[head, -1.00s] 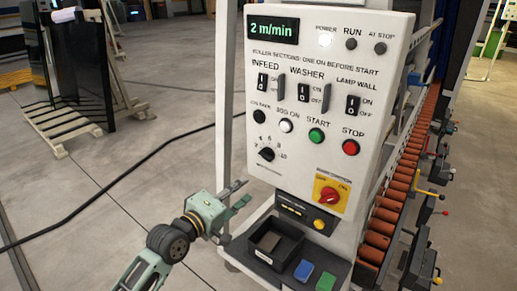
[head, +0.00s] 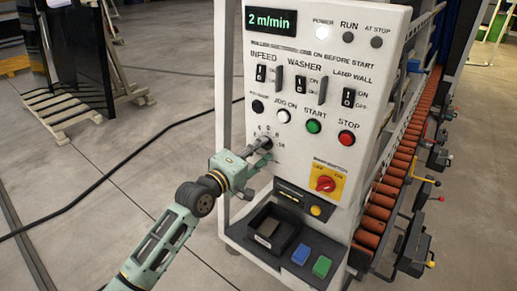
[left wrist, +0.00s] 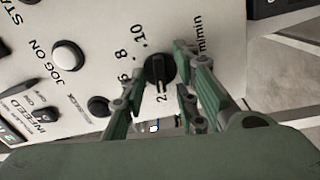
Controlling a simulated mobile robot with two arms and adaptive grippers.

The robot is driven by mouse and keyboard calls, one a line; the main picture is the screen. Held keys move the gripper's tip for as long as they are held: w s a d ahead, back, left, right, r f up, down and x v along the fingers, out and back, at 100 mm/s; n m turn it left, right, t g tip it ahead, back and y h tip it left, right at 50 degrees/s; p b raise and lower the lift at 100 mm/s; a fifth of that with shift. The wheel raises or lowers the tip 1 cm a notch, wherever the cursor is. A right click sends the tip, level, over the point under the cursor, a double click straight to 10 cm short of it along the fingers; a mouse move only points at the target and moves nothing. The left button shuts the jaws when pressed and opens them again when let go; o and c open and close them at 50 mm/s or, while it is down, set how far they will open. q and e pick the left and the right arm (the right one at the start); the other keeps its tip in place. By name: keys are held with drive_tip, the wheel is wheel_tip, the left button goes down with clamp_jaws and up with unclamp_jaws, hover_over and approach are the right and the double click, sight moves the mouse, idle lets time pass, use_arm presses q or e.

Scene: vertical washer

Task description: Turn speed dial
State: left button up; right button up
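The black speed dial (head: 267,144) sits low on the white control panel, with numbers around it. In the left wrist view the dial (left wrist: 158,72) shows a pale pointer line toward the 2. The display (head: 271,21) reads 2 m/min. My left gripper (head: 262,148) is at the dial, partly covering it in the head view. In the left wrist view its green fingers (left wrist: 158,66) are apart, one on each side of the dial. Whether either finger touches it I cannot tell. My right gripper is not in view.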

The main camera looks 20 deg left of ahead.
use_arm(q)
drive_tip(key=shift+c, duration=0.9)
clamp_jaws()
drive_tip(key=shift+m, duration=0.3)
drive_tip(key=shift+f+m+p, duration=0.1)
drive_tip(key=shift+m+p, duration=0.2)
drive_tip(key=shift+m, duration=11.3)
